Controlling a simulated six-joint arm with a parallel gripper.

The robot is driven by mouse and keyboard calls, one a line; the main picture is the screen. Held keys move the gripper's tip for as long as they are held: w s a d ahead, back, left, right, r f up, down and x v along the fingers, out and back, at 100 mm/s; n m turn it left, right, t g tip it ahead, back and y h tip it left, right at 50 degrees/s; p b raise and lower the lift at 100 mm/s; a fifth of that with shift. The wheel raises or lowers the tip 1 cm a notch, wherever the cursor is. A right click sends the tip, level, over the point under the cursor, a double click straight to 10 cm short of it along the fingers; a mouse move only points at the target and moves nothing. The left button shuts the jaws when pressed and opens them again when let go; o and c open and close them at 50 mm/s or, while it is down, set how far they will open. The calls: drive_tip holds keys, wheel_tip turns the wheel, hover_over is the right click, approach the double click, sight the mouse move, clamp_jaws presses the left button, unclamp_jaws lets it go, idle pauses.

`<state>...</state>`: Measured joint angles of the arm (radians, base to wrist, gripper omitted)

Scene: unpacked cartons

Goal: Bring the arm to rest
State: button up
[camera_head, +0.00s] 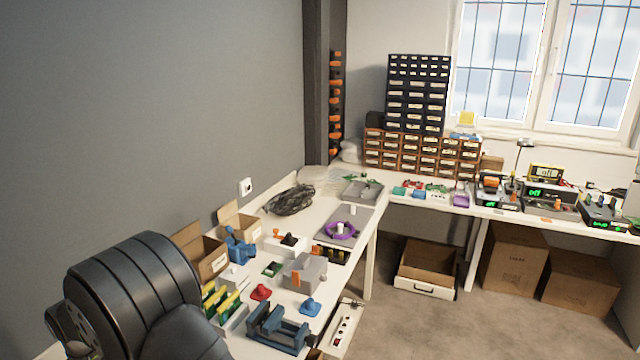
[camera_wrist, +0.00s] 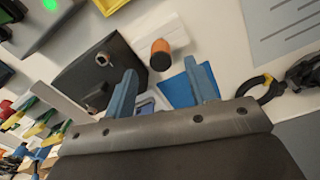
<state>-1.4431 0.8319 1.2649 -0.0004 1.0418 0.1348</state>
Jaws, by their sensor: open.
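My gripper (camera_wrist: 161,68) shows in the wrist view, with two blue fingers spread apart on a grey mount. It is open, and I see nothing clamped between the fingers. Beyond the fingertips are an orange and black cylinder (camera_wrist: 160,54) and a flat blue piece (camera_wrist: 178,90) on a white surface. I cannot tell how far the fingers are from them. In the head view, a black rounded part of my arm fills the lower left, and my gripper is not visible there.
A dark box with metal knobs (camera_wrist: 100,78) lies left of the fingers. In the head view, the white bench (camera_head: 372,222) carries a blue vise (camera_head: 278,328), a purple ring (camera_head: 341,231) and electronic devices. Drawer cabinets (camera_head: 418,92) stand at the back. Open floor (camera_head: 420,325) lies in front.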

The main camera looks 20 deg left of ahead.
wheel_tip(320, 180, up, 12)
wheel_tip(320, 180, down, 18)
drive_tip(key=shift+d+r, duration=0.1)
drive_tip(key=shift+r, duration=0.1)
wheel_tip(320, 180, up, 8)
drive_tip(key=shift+r, duration=0.25)
drive_tip(key=shift+w+a, duration=0.35)
drive_tip(key=shift+w, duration=0.2)
drive_tip(key=shift+w+a+r, duration=0.1)
drive_tip(key=shift+w+a, duration=0.05)
drive_tip(key=shift+w, duration=0.25)
